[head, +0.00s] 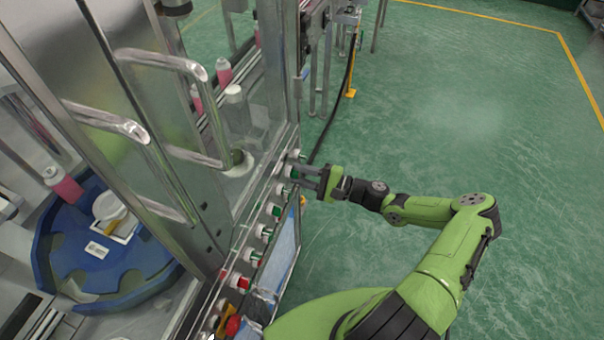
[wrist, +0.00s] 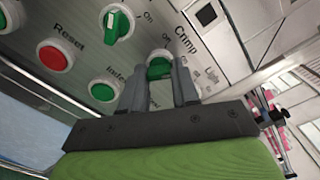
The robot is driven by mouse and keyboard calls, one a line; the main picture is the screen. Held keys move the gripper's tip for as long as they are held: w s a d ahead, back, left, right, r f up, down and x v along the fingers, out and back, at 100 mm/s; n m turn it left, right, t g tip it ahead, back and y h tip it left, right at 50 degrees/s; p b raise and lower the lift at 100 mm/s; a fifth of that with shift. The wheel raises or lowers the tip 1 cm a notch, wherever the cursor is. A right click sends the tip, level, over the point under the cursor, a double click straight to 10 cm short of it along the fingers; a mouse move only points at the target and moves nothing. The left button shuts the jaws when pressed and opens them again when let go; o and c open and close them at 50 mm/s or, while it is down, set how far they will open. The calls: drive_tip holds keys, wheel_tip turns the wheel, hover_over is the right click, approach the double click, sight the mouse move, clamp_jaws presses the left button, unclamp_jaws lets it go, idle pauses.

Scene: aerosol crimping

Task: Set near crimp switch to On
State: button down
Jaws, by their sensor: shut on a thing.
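The crimp switch (wrist: 160,66) is a green knob on a white round base, beside the printed word "Crimp" on the grey panel. In the wrist view my gripper (wrist: 159,82) has one finger on each side of this knob and is shut on it. The fingers hide part of the knob and some lettering below it, so its exact setting is hard to read. In the head view my gripper (head: 300,178) reaches from the right to the far part of the panel's row of controls.
Another green switch (wrist: 117,22) with "On" beside it, a red Reset button (wrist: 55,56) and a green button (wrist: 104,89) are close by. In the head view a red knob (head: 232,325) is at the panel's near end. Green floor (head: 450,120) to the right is clear.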

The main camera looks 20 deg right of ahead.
drive_tip(key=c, duration=0.8)
unclamp_jaws()
drive_tip(key=shift+c, duration=0.2)
drive_tip(key=v, duration=1.5)
drive_tip(key=shift+s+d, duration=0.2)
drive_tip(key=shift+d, duration=0.15)
